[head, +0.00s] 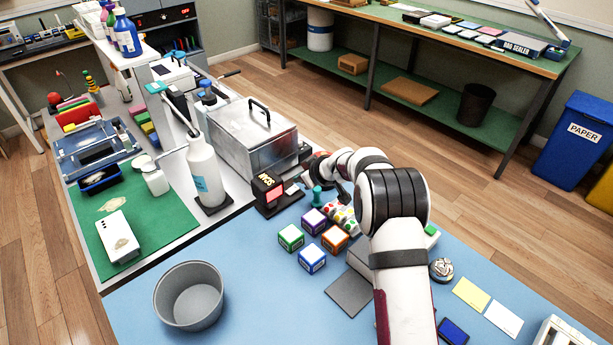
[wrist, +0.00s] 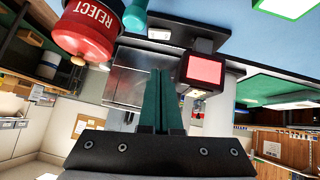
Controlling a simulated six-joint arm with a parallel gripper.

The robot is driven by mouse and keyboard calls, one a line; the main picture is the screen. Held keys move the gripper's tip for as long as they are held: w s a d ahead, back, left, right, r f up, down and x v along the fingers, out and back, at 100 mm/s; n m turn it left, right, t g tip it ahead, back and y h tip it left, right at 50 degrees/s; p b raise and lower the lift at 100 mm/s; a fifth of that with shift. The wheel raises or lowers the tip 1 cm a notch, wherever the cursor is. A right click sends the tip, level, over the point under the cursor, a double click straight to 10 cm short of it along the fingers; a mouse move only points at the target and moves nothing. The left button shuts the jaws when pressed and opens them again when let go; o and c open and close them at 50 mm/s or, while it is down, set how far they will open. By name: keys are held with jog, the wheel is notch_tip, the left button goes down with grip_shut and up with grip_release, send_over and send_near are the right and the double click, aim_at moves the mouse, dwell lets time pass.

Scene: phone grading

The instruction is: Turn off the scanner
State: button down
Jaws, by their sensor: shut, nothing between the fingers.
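The scanner (head: 268,192) is a small black box marked SCAN, standing near the far edge of the blue table. Its front window is lit red. In the wrist view its lit pinkish-red window (wrist: 204,71) is just right of my fingertips. My gripper (wrist: 160,72) has its two dark green fingers pressed together and empty. It appears apart from the scanner. In the head view my wrist is right of the scanner and the fingers are hard to make out. I cannot make out a switch on the scanner.
A red REJECT stamp (wrist: 85,30) and a teal-handled object (wrist: 135,15) are close to my gripper. Several coloured cubes (head: 312,258) stand in front of the scanner. A metal case (head: 240,140) and white bottle (head: 203,170) stand behind it. A grey bowl (head: 189,300) is front left.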

jog(key=v, duration=0.4)
send_over(293, 186)
jog(key=s+d, duration=0.1)
jog(key=s, duration=0.2)
jog(key=f, duration=0.6)
jog(key=shift+w+d+f, duration=0.15)
jog(key=shift+d+f, duration=0.05)
jog(key=shift+f, duration=0.15)
jog(key=f, duration=0.3)
jog(key=shift+w+d+f, duration=0.1)
jog(key=shift+w+d, duration=0.05)
jog(key=shift+d, duration=0.1)
jog(key=shift+f, duration=0.25)
